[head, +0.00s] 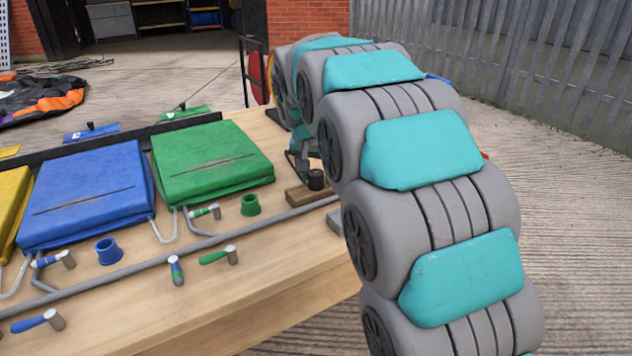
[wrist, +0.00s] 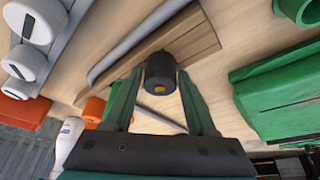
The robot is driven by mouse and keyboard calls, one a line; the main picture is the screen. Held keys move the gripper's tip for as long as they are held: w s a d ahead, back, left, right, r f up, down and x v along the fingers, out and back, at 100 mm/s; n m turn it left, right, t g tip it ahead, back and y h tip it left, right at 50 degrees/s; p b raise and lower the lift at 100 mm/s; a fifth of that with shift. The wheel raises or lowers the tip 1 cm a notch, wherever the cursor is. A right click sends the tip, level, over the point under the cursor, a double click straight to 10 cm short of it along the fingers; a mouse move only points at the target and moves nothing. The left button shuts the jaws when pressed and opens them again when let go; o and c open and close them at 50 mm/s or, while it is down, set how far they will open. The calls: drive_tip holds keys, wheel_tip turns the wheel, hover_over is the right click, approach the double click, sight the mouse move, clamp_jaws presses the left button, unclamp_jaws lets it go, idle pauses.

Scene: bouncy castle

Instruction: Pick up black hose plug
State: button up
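The black hose plug (head: 316,180) stands on a small brown wooden block (head: 298,197) near the right end of the table. In the wrist view the plug (wrist: 160,70) is a dark cylinder with an orange spot on its face. My gripper (wrist: 160,76) has green fingers, one on each side of the plug. Narrow gaps seem to show between fingers and plug, so it looks open. In the head view my gripper (head: 301,160) is by the plug, partly hidden by my arm. I cannot tell how deep the plug sits between the fingers.
The wooden table carries a green box (head: 210,160), a blue box (head: 88,193), a grey pipe (head: 200,245), green and blue cups and several small handled valves. An orange object (wrist: 94,108) and white and grey cylinders show in the wrist view. A metal fence stands behind.

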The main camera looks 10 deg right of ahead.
clamp_jaws()
idle(0.3)
drive_tip(key=shift+r, duration=0.15)
